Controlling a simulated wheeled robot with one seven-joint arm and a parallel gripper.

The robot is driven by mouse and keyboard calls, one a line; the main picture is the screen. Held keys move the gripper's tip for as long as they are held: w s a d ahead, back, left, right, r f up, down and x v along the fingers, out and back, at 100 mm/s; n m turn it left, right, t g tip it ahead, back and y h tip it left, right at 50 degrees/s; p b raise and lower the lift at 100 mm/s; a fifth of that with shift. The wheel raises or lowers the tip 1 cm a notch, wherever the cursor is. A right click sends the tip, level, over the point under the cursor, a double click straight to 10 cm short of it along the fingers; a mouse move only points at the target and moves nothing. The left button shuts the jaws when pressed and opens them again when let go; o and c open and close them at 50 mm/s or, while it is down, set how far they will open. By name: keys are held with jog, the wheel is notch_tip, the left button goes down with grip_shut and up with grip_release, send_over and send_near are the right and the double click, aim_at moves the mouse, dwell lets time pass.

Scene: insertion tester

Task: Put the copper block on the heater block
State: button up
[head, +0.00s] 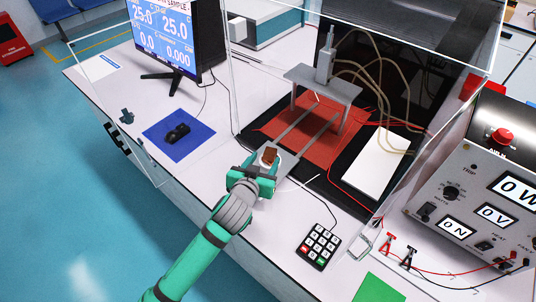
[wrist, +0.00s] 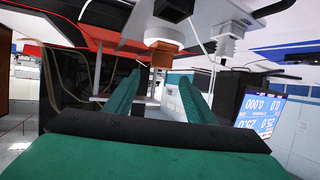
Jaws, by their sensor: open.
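The copper block (head: 270,154) is small and brown. It appears to rest on a white round piece (head: 265,163) at the near end of the grey sliding plate, and I cannot tell whether that piece is the heater block. The wrist view looks upside down; there the copper block (wrist: 168,53) shows against the white round piece (wrist: 158,33), beyond my fingertips. My gripper (head: 262,174) is just on the near side of the block. In the wrist view my gripper (wrist: 158,78) has its two green fingers apart, with nothing visible held between them.
Grey rails (head: 308,128) run back to a press stand (head: 322,82) over a red mat (head: 345,118). Clear enclosure panels surround this area. A keypad (head: 319,246), a monitor (head: 163,32) and a power unit (head: 475,205) stand around.

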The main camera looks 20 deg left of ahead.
jog(key=v, duration=0.4)
jog(key=shift+s+a, duration=0.1)
jog(key=shift+s, duration=0.15)
dwell(0.3)
